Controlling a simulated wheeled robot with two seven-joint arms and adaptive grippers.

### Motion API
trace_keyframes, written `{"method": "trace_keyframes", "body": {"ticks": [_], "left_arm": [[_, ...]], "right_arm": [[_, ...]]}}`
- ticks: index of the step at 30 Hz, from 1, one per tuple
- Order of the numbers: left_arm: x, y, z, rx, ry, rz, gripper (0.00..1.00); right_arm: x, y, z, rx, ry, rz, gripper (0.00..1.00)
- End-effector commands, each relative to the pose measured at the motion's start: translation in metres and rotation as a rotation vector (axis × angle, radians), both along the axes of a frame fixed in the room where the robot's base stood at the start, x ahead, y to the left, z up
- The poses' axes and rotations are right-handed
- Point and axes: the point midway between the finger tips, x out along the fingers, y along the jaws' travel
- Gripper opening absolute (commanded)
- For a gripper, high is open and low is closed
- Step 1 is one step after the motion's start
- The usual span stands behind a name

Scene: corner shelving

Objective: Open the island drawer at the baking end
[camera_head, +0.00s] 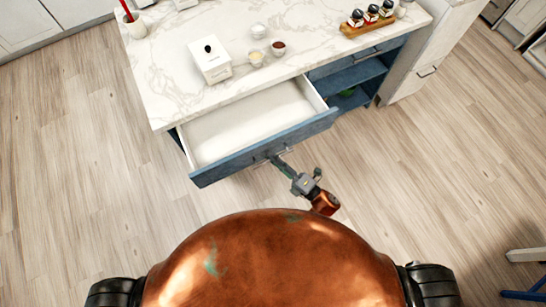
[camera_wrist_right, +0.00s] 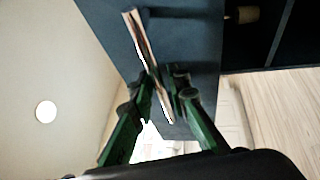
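The island drawer (camera_head: 262,147) is pulled well out from under the marble top, its white inside (camera_head: 245,115) bare and its blue front facing me. Its metal bar handle (camera_head: 268,157) is on the front; in the right wrist view the handle (camera_wrist_right: 138,38) runs slantwise between the green fingers. My right gripper (camera_head: 281,163) is at the right part of this handle. In the right wrist view its fingers (camera_wrist_right: 160,88) are closed about the bar. My left gripper is not in view.
On the marble top (camera_head: 180,75) stand a white lidded canister (camera_head: 211,62), several small bowls (camera_head: 278,48) and a wooden rack of jars (camera_head: 368,24). Open blue shelves (camera_head: 350,80) are right of the drawer. Bare wood floor (camera_head: 420,160) lies to the right and left.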

Motion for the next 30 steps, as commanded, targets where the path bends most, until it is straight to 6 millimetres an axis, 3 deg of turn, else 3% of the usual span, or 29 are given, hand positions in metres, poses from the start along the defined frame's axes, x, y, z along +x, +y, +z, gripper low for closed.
{"method": "trace_keyframes", "body": {"ticks": [5, 21, 30], "left_arm": [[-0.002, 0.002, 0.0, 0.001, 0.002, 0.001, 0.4], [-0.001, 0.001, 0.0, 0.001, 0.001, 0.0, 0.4], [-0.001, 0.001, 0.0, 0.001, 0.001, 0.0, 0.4]], "right_arm": [[-0.007, -0.007, -0.003, -0.001, 0.002, 0.0, 0.16], [-0.071, -0.078, -0.02, -0.001, 0.001, 0.0, 0.16], [-0.08, -0.088, -0.021, 0.0, -0.001, 0.0, 0.16]]}}
